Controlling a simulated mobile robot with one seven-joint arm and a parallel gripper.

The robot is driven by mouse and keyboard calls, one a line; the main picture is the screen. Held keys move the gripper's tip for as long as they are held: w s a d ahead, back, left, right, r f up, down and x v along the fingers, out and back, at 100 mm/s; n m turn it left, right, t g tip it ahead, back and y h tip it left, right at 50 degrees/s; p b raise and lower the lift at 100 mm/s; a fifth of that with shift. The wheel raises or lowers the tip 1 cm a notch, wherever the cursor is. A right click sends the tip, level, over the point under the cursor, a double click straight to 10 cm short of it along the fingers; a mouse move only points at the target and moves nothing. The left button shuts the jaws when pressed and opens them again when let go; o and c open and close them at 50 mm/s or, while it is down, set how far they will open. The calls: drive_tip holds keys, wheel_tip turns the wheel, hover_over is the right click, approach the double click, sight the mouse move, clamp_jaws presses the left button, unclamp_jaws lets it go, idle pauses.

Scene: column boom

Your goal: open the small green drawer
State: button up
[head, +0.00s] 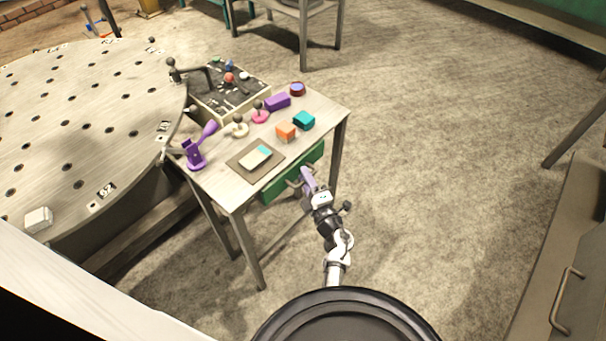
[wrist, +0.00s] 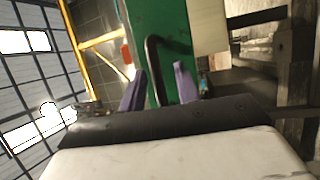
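The small green drawer (head: 315,156) sits under the top of the small table, its front facing my arm. It looks shut, or nearly so. Its green front (wrist: 172,22) fills the upper middle of the wrist view, with a dark bar handle (wrist: 152,58) on it. My gripper (head: 307,175) is at the drawer front in the head view and partly covers it. In the wrist view my gripper (wrist: 158,70) has its two purple fingers apart, one on each side of the handle. I see no finger clearly touching the handle.
The small table (head: 215,184) carries a purple clamp-like object (head: 196,150), an orange block (head: 285,131), a teal block (head: 304,120) and other small items. A large round perforated table (head: 70,130) stands left. Open floor (head: 430,150) lies right.

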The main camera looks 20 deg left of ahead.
drive_tip(key=shift+c, duration=0.4)
clamp_jaws()
drive_tip(key=shift+d, duration=0.1)
